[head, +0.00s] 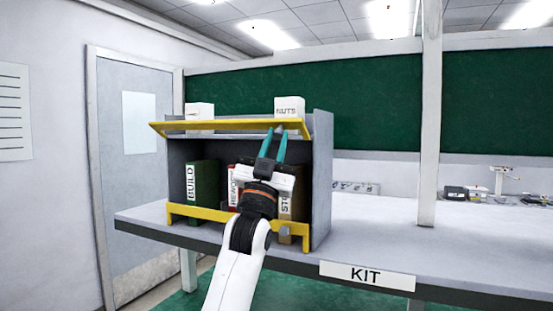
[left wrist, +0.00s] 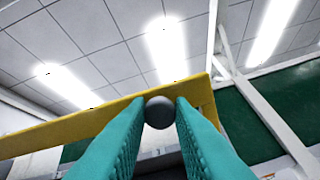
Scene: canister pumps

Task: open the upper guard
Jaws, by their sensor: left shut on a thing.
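The yellow upper guard (head: 205,125) runs across the top of the grey cabinet (head: 321,180) in the head view. It is tilted outward, and its left end juts past the cabinet's side. My left gripper (head: 274,140) reaches up in front of the cabinet with its teal fingers at the guard's right part. In the left wrist view the fingers (left wrist: 160,115) are shut on a dark round knob (left wrist: 159,112) on the yellow guard (left wrist: 85,122). In the head view the fingers hide most of the knob. My right gripper is not in view.
A yellow lower guard (head: 205,214) crosses the cabinet's bottom front. Behind it stand a green BUILD binder (head: 203,181) and other binders, partly hidden by my arm. White boxes (head: 289,106) stand on top.

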